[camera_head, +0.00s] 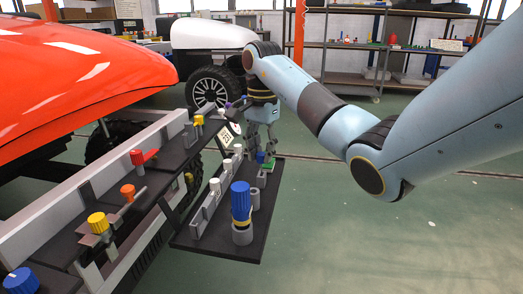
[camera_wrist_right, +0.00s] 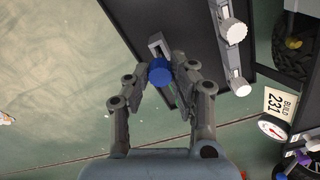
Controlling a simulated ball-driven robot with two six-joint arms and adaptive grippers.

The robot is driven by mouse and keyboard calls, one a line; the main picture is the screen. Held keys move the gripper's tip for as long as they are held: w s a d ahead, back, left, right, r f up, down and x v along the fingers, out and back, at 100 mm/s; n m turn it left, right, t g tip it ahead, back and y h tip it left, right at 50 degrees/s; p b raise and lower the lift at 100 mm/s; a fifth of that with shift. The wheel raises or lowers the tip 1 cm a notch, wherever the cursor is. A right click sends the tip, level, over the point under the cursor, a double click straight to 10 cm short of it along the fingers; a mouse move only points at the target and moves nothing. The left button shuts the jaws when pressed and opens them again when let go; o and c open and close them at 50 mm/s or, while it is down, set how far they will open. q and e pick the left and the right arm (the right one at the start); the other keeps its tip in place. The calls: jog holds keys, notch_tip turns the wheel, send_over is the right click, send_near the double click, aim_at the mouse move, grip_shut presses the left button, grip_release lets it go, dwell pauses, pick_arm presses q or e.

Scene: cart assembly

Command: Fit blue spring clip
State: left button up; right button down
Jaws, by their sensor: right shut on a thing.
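My right gripper (camera_head: 266,152) reaches down from above to the far end of the dark tray (camera_head: 215,245). In the right wrist view its two fingers (camera_wrist_right: 162,77) are closed in on either side of a round blue cap (camera_wrist_right: 159,71), which I take to be the blue spring clip. The small blue piece (camera_head: 260,157) shows between the fingers in the head view, just above a green piece (camera_head: 262,178) on the tray. Grey holder parts lie close around the cap; whether it is still seated in them, I cannot tell. My left gripper is not in view.
A tall blue and yellow piece (camera_head: 241,203) stands at the tray's near end. White-topped posts line a grey rail (camera_head: 206,212). Left is the cart frame with red (camera_head: 144,157), orange and yellow (camera_head: 98,222) knobs and a blue knob (camera_head: 20,281). Open floor lies right.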

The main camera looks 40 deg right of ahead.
aim_at(262, 154)
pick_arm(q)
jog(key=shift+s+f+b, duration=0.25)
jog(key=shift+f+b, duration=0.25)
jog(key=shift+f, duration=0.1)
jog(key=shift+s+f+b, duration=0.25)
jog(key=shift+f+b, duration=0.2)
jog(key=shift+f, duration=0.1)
pick_arm(e)
jog(key=shift+f, duration=1.75)
jog(key=c, duration=1)
grip_release()
jog(key=shift+c, duration=0.2)
